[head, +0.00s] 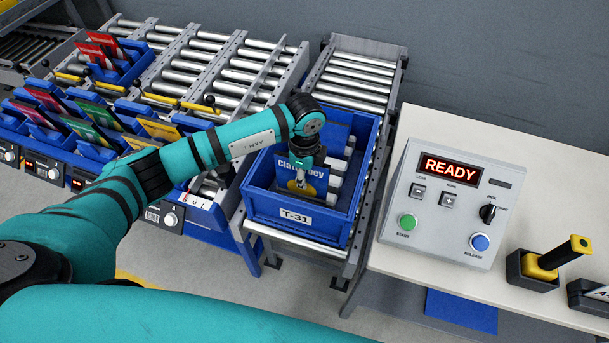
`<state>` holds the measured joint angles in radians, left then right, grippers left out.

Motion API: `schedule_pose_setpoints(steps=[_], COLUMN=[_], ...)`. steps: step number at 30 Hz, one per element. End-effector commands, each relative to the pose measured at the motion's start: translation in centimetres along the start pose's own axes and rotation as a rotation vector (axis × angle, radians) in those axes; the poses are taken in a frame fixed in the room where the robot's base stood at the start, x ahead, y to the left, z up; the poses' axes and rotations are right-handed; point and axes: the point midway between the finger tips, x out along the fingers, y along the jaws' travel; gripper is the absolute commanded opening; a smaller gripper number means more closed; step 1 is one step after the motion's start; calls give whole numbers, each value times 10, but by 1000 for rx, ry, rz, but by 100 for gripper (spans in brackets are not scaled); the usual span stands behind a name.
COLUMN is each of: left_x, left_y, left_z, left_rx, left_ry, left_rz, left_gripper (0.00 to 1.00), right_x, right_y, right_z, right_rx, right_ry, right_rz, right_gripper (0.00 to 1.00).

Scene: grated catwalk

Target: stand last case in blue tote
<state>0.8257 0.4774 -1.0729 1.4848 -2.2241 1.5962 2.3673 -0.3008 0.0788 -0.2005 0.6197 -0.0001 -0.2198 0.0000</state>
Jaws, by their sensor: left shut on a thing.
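The blue tote (263,205), labelled T-31, stands on a roller conveyor in the middle of the head view. My left gripper (304,178) points down inside the tote and is shut on a dark blue case (312,183) with light lettering and a yellow picture. The case looks upright near the tote's front. Its lower edge is hidden, so I cannot tell whether it touches the floor. White-grey dividers (338,167) show along the tote's right side. My right gripper is not in view.
A control box (447,205) reading READY sits on the pale table at right, beside a yellow-handled tool (560,258). At left, blue bins (66,127) hold several colourful cases beside roller lanes. The tote's walls surround my gripper.

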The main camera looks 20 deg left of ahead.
Motion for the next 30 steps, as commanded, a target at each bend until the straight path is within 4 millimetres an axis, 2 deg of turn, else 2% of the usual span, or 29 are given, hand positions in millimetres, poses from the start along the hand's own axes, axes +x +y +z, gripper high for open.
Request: schedule_pose_setpoints(steps=[30], left_x=[43], left_y=[0], left_z=[0], left_rx=[1], left_ry=[1], left_rz=[0], left_gripper=[0], right_x=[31], right_y=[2], right_z=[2], right_rx=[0], right_ry=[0], right_rz=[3], right_gripper=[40])
